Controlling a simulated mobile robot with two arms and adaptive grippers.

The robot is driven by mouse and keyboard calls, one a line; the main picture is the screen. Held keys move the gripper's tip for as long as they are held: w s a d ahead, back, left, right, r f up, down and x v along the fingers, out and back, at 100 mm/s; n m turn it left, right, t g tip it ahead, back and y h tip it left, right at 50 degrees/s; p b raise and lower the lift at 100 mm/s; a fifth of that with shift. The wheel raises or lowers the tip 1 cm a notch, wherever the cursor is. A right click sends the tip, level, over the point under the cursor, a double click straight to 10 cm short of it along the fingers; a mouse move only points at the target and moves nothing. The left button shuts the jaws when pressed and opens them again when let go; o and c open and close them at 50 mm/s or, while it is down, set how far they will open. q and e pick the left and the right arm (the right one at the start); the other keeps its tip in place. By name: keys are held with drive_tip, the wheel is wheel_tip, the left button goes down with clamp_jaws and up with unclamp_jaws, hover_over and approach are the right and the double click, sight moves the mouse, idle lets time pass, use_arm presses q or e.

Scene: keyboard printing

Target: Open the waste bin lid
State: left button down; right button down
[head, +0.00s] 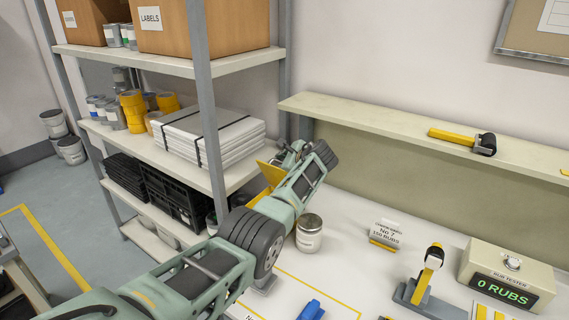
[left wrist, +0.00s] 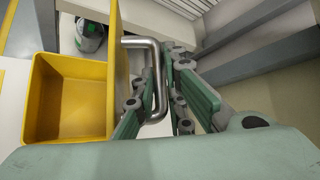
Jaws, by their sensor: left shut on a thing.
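The yellow waste bin (left wrist: 80,110) shows in the left wrist view, and I look down into its empty-looking inside. Its yellow lid (left wrist: 118,65) stands up edge-on at the right side of the opening, clear of it. A bent metal handle (left wrist: 148,42) sticks out from the lid's right face. My left gripper (left wrist: 156,100) is shut on this handle. In the head view my left gripper (head: 293,155) is beside the shelf, with the yellow lid (head: 270,172) partly showing; my arm hides most of the bin. My right gripper is in neither view.
A metal shelf rack (head: 206,110) with boxes, tapes and stacked packs stands close left of my gripper. A grey-lidded can (head: 309,232) stands on the bench just right of my arm. A rub tester (head: 508,272) and small stand (head: 428,280) are further right.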

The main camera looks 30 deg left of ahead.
use_arm(q)
drive_tip(key=shift+w+d+r+t, duration=0.15)
drive_tip(key=shift+w+r, duration=0.15)
drive_tip(key=shift+r, duration=0.15)
drive_tip(key=shift+w+d+r+t, duration=0.15)
drive_tip(key=shift+w+r, duration=0.15)
drive_tip(key=shift+r, duration=0.15)
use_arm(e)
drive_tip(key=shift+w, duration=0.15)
use_arm(q)
drive_tip(key=c, duration=2.1)
unclamp_jaws()
drive_tip(key=shift+w+f, duration=0.1)
drive_tip(key=shift+w, duration=0.05)
drive_tip(key=shift+o, duration=0.9)
drive_tip(key=shift+w+f, duration=0.25)
drive_tip(key=shift+f, duration=0.05)
drive_tip(key=shift+o, duration=0.5)
drive_tip(key=shift+f, duration=0.35)
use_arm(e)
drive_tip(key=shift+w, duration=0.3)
use_arm(q)
drive_tip(key=shift+f, duration=0.1)
drive_tip(key=shift+s+f, duration=0.1)
drive_tip(key=shift+s, duration=0.05)
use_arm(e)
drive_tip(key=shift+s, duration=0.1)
